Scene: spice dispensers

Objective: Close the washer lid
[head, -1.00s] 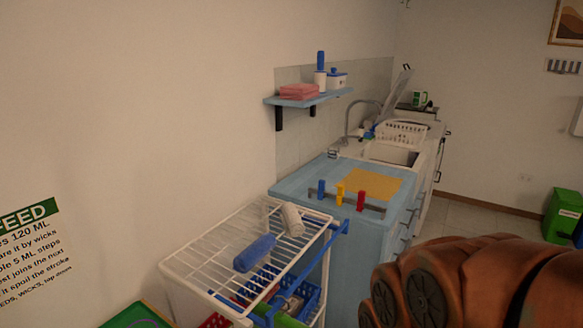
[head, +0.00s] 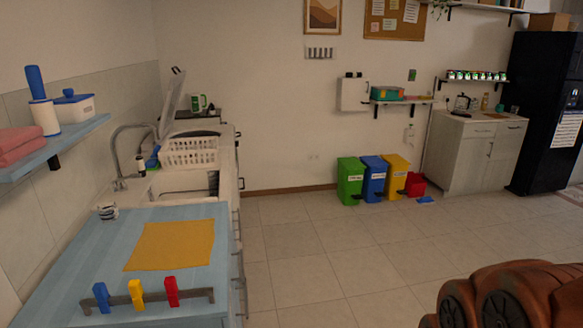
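A grey raised panel (head: 172,100), which looks like the washer lid, stands open and tilted at the far end of the counter run, against the left wall. The machine body under it (head: 196,123) shows only as a dark top behind the dish rack; most of it is hidden. An orange-brown part of my arm (head: 510,297) fills the lower right corner, far from the lid. My gripper is not in view.
A blue counter (head: 60,250) with a yellow mat (head: 172,245) and coloured clips stands at the left front. A sink and white dish rack (head: 189,153) stand before the lid. Coloured bins (head: 373,178) stand at the back wall.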

